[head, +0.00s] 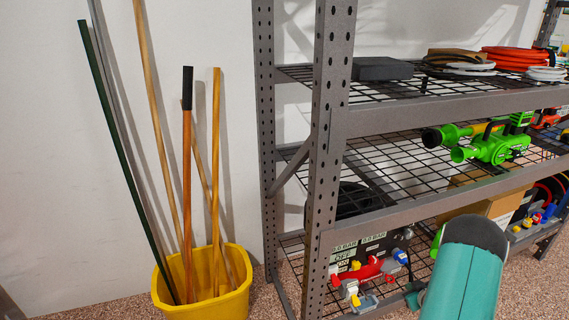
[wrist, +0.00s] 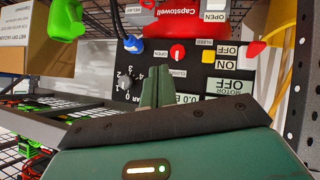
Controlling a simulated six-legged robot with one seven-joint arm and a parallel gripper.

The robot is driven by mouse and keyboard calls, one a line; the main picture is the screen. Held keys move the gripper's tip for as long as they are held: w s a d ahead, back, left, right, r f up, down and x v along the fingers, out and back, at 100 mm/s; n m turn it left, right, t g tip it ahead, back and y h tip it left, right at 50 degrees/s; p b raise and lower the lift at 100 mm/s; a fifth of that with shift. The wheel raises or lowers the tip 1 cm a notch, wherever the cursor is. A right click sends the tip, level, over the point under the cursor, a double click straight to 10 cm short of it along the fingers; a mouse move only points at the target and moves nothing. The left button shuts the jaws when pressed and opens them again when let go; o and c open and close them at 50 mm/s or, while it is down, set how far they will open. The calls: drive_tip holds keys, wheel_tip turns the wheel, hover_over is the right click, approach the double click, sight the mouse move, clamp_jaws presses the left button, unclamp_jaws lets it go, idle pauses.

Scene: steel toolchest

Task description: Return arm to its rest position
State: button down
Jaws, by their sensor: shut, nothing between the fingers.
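My gripper (wrist: 158,75) shows in the wrist view as two green fingers pressed together with nothing between them. It points at a black control panel (wrist: 190,82) that appears upside down, with ON, OFF and MOTOR labels, a red knob (wrist: 177,53) and a numbered dial (wrist: 125,82). The fingers overlap the panel in the picture; I cannot tell whether they touch it. In the head view, my teal arm rises at the bottom right in front of the shelf, and my fingers are hidden. The panel (head: 343,254) also shows there on the lower shelf.
A grey steel rack (head: 328,110) with wire shelves fills the right. A green power tool (head: 495,148) lies on the middle shelf, near a cardboard box (head: 497,207) below. A yellow bucket (head: 205,298) with several poles stands left.

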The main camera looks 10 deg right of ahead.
drive_tip(key=w+a+r+g+h, duration=0.1)
drive_tip(key=w+a+r, duration=0.15)
drive_tip(key=r, duration=0.45)
drive_tip(key=w+a+r+m, duration=0.1)
drive_tip(key=a+r, duration=0.2)
drive_tip(key=r, duration=0.5)
drive_tip(key=w+a+r+g+h, duration=0.1)
drive_tip(key=w+a+r, duration=0.15)
drive_tip(key=r, duration=0.45)
drive_tip(key=s+a+r+m, duration=0.1)
drive_tip(key=s+a+r, duration=0.1)
drive_tip(key=a+r, duration=0.45)
drive_tip(key=s+a+r, duration=0.3)
drive_tip(key=a+r, duration=0.3)
drive_tip(key=a, duration=0.1)
drive_tip(key=s+a+r+g+y, duration=0.1)
drive_tip(key=s+a+r+y, duration=0.1)
drive_tip(key=s+a, duration=0.8)
drive_tip(key=s+a+r+g+y, duration=0.2)
drive_tip(key=s+a+r, duration=0.2)
drive_tip(key=s+a, duration=0.6)
drive_tip(key=shift+s+a+r, duration=0.25)
drive_tip(key=shift+s+a, duration=0.05)
drive_tip(key=shift+a, duration=0.55)
